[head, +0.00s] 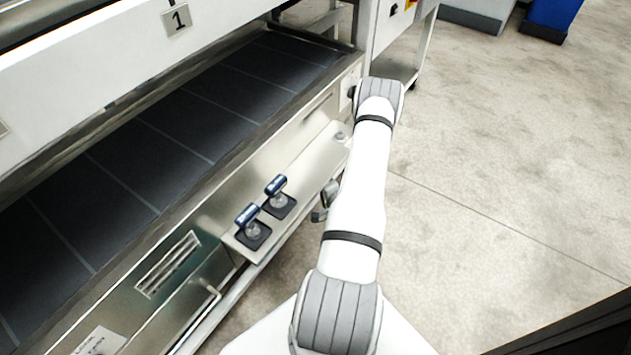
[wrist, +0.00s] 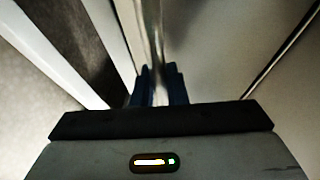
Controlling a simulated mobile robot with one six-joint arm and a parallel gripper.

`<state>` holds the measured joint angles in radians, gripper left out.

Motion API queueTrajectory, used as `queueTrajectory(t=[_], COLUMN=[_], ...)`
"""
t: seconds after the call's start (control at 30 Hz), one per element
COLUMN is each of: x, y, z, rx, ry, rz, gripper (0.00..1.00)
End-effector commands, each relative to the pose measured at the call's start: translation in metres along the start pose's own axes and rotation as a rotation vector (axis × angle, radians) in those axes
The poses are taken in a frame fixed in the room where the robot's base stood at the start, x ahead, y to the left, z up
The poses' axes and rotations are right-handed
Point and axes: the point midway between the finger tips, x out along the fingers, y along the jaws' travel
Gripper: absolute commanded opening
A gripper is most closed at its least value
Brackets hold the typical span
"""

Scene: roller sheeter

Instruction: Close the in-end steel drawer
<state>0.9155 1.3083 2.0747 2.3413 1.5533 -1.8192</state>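In the wrist view my gripper (wrist: 161,88) has its two dark blue fingers close together, one on each side of a bright steel bar (wrist: 152,30). The bar fills the gap between them, so they look shut on it. Pale flat panels lie on both sides of the bar. The steel machine front (head: 190,250) shows a panel with a bar handle (head: 208,291) at the lower left. I cannot tell which part is the in-end drawer, or how far out it stands.
The machine carries a dark belt (head: 150,150) along its left. A steel ledge (head: 312,165) holds two blue-handled levers (head: 248,217) on black pads, close left of my arm. The concrete floor on the right is clear. A blue bin (head: 555,14) stands far back.

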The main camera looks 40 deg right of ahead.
Motion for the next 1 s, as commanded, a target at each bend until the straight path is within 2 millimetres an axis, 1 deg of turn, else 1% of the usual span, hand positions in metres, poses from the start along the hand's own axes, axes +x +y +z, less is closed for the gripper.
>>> queueTrajectory(t=[0.03, 0.07, 0.3, 0.87, 1.0], x=[0.0031, 0.0033, 0.0032, 0.0030, -0.0046], y=[-0.0016, -0.0018, -0.0021, -0.0021, -0.0024], z=[0.0017, 0.0019, 0.0020, 0.0020, 0.0012], rx=[-0.004, -0.005, -0.005, -0.005, -0.004], ry=[-0.008, -0.008, -0.007, -0.006, -0.005], rz=[-0.005, -0.005, -0.005, -0.005, -0.003], gripper=[0.00, 0.15, 0.34, 0.34, 0.34])
